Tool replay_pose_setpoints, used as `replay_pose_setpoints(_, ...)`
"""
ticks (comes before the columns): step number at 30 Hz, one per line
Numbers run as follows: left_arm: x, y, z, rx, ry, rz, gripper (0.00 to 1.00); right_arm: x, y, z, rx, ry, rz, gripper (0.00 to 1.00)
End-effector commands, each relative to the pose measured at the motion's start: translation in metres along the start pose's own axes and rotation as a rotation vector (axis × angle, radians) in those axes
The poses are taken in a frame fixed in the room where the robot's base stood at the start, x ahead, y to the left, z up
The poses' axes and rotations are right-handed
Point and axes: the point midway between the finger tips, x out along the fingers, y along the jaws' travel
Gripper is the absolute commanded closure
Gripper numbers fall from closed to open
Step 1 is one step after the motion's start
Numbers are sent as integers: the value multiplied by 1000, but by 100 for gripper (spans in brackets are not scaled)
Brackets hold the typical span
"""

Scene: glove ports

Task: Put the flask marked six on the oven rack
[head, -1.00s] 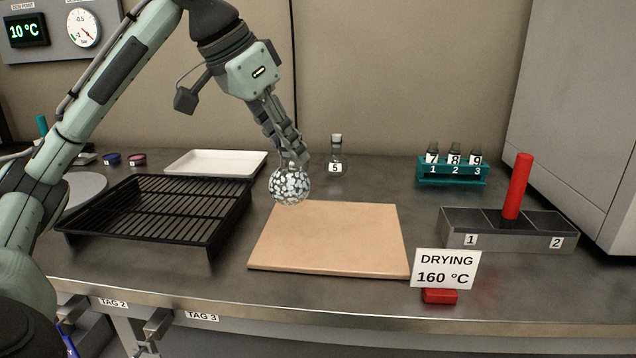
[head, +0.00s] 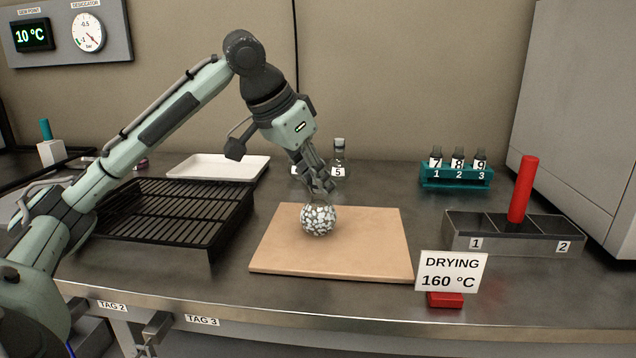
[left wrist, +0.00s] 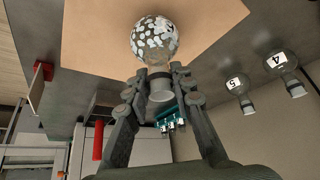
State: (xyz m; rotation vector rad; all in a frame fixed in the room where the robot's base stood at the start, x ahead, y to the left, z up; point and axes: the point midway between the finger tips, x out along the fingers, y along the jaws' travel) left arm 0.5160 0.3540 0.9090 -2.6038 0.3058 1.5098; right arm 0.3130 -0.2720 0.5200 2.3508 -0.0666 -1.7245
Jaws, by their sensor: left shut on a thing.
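My left gripper (head: 318,188) is shut on the neck of a round glass flask (head: 318,221) filled with white pieces. The flask hangs bulb down over the tan board (head: 350,262); I cannot tell whether it touches it. No number shows on it. In the left wrist view the flask (left wrist: 155,40) has its neck between the fingers (left wrist: 158,85). The black oven rack (head: 180,215) stands left of the board, its left part behind my arm. My right gripper is not in view.
A flask marked 5 (head: 339,160) stands behind the gripper, with a flask marked 4 (left wrist: 283,62) near it. A white tray (head: 220,167) lies behind the rack. A teal vial holder (head: 456,177), a grey block with a red rod (head: 521,190) and a drying sign (head: 452,272) stand right.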

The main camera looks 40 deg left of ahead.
Motion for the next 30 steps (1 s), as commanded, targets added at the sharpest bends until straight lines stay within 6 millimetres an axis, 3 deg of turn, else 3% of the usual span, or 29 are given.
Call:
replay_pose_setpoints(2, 3, 0, 2, 0, -1, 0, 100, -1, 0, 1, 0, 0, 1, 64)
replay_pose_setpoints(3, 2, 0, 2, 0, -1, 0, 74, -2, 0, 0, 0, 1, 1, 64)
replay_pose_setpoints(8, 2, 0, 1, 0, 0, 0, 56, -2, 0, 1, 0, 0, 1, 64)
replay_pose_setpoints(16, 1, 0, 1, 0, 0, 1, 56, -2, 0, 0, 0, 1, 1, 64)
replay_pose_setpoints(20, -8, 0, -2, 0, 2, 0, 56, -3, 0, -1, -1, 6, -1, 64)
replay_pose_setpoints(30, -78, 0, -3, -1, 5, -2, 56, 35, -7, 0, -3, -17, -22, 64)
